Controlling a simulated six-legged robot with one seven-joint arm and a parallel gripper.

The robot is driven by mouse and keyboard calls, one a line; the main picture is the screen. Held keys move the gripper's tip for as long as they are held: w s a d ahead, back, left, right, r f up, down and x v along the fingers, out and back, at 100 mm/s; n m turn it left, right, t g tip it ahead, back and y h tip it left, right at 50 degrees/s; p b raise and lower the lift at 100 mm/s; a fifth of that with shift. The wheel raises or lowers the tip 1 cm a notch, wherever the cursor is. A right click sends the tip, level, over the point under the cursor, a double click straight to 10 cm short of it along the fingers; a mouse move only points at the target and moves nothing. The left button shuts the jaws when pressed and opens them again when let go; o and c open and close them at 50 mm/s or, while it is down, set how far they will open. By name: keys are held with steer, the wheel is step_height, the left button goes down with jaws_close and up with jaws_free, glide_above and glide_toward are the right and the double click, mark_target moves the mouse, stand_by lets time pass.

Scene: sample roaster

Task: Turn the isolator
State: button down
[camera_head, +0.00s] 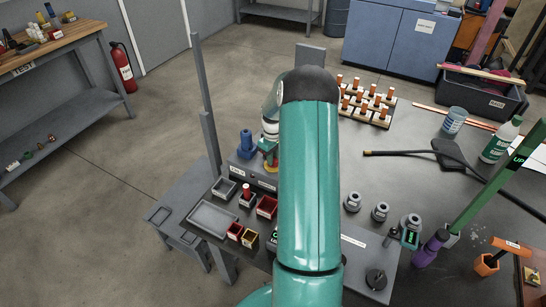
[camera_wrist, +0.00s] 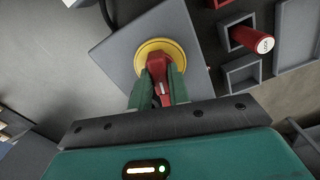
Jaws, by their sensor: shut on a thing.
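The isolator shows in the wrist view as a red handle (camera_wrist: 158,66) on a round yellow plate (camera_wrist: 178,50), mounted on a grey panel (camera_wrist: 118,46). My gripper (camera_wrist: 160,82) has its two green fingers on either side of the red handle and is shut on it. The handle's lower part is partly hidden between the fingers. In the head view only a bit of the yellow plate (camera_head: 269,168) shows below my gripper (camera_head: 270,154), beside my teal arm, which hides much of the bench behind it.
Small open trays (camera_head: 224,188) and a red-topped item (camera_head: 246,190) stand close by. A blue part (camera_head: 246,143) stands just left of my gripper. Several orange-topped pieces (camera_head: 372,97) stand behind my arm. A green post (camera_head: 480,175) rises at right.

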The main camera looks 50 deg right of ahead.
steer(key=shift+n, duration=1.3)
steer(key=c, duration=1.3)
jaws_free()
steer(key=shift+r, duration=0.1)
step_height(320, 180, up, 14)
steer(key=shift+f, duration=0.15)
